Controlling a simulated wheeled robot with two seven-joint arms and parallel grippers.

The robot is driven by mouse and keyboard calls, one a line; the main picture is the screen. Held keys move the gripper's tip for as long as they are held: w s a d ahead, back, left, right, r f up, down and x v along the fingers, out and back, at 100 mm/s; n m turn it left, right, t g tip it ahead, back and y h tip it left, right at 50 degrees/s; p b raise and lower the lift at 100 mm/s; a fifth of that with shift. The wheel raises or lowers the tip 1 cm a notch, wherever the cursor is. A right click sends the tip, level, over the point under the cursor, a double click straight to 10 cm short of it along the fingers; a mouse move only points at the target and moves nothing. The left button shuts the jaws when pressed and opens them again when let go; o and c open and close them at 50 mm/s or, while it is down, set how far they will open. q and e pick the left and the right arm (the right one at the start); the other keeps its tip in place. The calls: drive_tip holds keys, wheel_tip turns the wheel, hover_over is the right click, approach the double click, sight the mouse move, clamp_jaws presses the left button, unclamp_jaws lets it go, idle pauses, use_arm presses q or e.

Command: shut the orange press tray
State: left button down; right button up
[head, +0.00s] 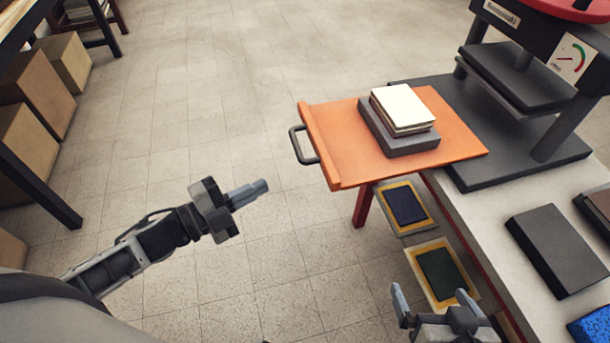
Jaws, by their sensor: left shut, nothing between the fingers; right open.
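The orange press tray (350,135) sticks out to the left from the dark press base (535,140) at the table's edge. Its raised orange front lip faces left and carries a dark handle (299,146). A dark grey block (400,141) lies on the tray with a small stack of cream-topped books (403,107) on it. My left gripper (248,193) is shut and empty, in the air left of and nearer than the handle, apart from it. My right gripper (432,300) is open at the bottom edge, by the table's near side, well away from the tray.
The grey table (485,235) holds a dark block (556,248) and a blue item (592,326) at right. Framed dark panels (404,205) show below the tray, beside the table. Cardboard boxes (36,90) stand at far left. The tiled floor left of the tray is clear.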

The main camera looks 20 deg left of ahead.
use_arm(q)
drive_tip(key=a+m+g+h, duration=0.3)
drive_tip(key=m+g+h, duration=0.1)
drive_tip(key=m, duration=0.4)
approach(323, 167)
drive_tip(key=x, duration=0.5)
drive_tip(key=shift+w+d+r, duration=0.1)
drive_tip(key=shift+d+r, duration=0.1)
drive_tip(key=shift+d, duration=0.15)
drive_tip(key=shift+w+d+f, duration=0.1)
drive_tip(key=shift+w+d, duration=0.2)
drive_tip(key=shift+d, duration=0.2)
